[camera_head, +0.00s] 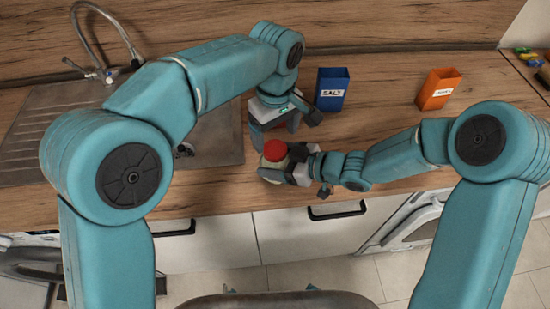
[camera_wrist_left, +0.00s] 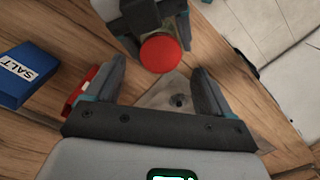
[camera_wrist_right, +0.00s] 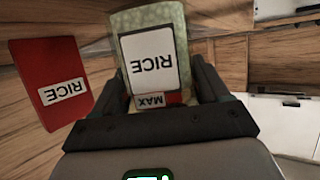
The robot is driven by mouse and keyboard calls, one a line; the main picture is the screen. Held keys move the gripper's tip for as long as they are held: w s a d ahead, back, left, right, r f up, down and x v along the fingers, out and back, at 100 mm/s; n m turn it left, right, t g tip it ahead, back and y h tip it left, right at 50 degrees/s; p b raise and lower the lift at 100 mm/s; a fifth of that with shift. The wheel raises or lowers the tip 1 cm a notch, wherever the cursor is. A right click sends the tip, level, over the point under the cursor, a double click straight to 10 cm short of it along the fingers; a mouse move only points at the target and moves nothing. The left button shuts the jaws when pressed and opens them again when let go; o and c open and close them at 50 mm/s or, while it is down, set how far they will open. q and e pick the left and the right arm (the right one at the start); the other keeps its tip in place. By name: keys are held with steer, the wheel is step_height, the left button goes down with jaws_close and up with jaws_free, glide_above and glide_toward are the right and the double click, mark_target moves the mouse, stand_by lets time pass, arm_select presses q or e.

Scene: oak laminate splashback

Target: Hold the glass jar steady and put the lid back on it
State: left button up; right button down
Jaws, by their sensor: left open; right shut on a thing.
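The glass jar (camera_head: 270,164) stands at the counter's front edge, its greenish contents and an upside-down RICE label showing in the right wrist view (camera_wrist_right: 157,20). My right gripper (camera_head: 272,167) is shut around the jar from the right. The round red lid (camera_head: 275,150) lies over the jar's mouth; it also shows in the left wrist view (camera_wrist_left: 160,52). I cannot tell whether it is fully seated. My left gripper (camera_head: 273,130) is open and empty, just behind the jar and apart from the lid. The jar's rim is hidden.
A blue SALT box (camera_head: 332,90) and an orange box (camera_head: 439,89) stand at the back. A red RICE box (camera_wrist_right: 55,80) stands near the left gripper, mostly hidden in the head view. The sink (camera_head: 205,150) is left of the jar. The counter is clear to the right.

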mark_target(275, 148)
arm_select(q)
steer(key=shift+c, duration=0.3)
step_height(275, 148, up, 4)
steer(key=n, duration=0.3)
steer(key=shift+f, duration=0.2)
steer(key=shift+f, duration=0.1)
steer(key=shift+f, duration=3.95)
steer(key=c, duration=1.1)
steer(key=m, duration=0.3)
